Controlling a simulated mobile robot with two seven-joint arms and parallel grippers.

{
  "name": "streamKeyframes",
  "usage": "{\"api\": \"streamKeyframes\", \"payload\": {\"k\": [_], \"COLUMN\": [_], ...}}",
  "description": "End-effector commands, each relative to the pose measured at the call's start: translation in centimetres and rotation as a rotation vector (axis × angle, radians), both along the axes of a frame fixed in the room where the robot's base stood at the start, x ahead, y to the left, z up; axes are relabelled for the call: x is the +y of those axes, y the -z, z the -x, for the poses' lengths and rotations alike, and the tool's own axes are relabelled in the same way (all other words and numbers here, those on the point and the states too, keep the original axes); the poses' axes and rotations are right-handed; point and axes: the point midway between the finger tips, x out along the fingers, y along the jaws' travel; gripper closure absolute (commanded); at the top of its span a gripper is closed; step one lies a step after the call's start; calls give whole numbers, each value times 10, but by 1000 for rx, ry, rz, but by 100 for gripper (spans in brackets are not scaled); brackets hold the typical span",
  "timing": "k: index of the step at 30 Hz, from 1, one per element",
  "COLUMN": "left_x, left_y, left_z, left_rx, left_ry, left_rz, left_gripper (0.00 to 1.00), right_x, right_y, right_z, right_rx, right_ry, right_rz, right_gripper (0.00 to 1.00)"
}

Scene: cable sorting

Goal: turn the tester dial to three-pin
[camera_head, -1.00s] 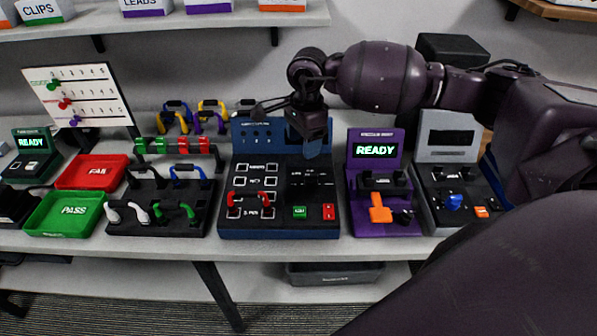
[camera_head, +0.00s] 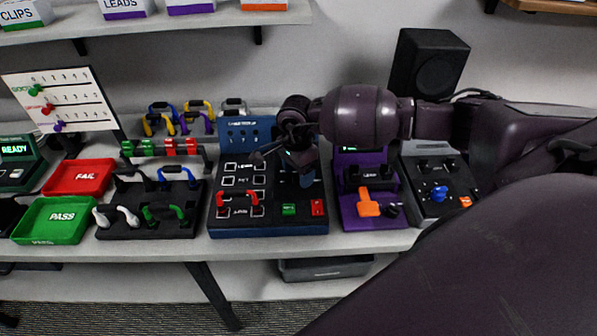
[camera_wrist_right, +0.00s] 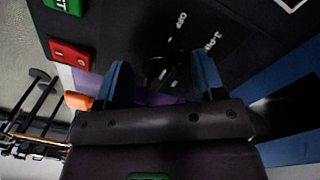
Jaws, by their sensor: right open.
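The tester is a dark blue console (camera_head: 268,222) in the middle of the table in the head view. A red-ended cable (camera_head: 238,198) lies on its left half. My right gripper (camera_head: 303,178) is over its right half and hides the dial in that view. In the right wrist view the black dial (camera_wrist_right: 158,72) shows between the two blue fingertips of the open right gripper (camera_wrist_right: 162,72), beside white marks and an "OFF" label. Another label near the right fingertip is only partly readable. I cannot tell whether the fingers touch the dial. My left gripper is not in view.
Green (camera_head: 289,209) and red (camera_head: 318,207) buttons sit at the tester's front right. A purple station (camera_head: 372,220) with an orange lever stands close on the right. A black cable rack (camera_head: 150,228) and red and green trays (camera_head: 62,236) are on the left.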

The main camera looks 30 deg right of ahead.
Motion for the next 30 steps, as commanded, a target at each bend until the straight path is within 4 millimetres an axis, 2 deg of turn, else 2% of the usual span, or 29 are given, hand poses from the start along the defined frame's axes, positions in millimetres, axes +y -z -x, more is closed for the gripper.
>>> {"api": "streamKeyframes", "payload": {"k": [11, 14, 21, 30], "left_x": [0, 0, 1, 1], "left_y": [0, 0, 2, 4], "left_z": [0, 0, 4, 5], "left_rx": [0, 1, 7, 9], "left_ry": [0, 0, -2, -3], "left_rz": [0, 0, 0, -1], "left_gripper": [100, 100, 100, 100], "right_x": [0, 0, 0, 0], "right_y": [6, 6, 5, 6], "right_z": [0, 0, 0, 0], "right_rx": [0, 0, 0, 1], "right_ry": [0, 0, 0, 38], "right_rz": [0, 0, 0, 0], "right_gripper": [38, 50, 87, 87]}}
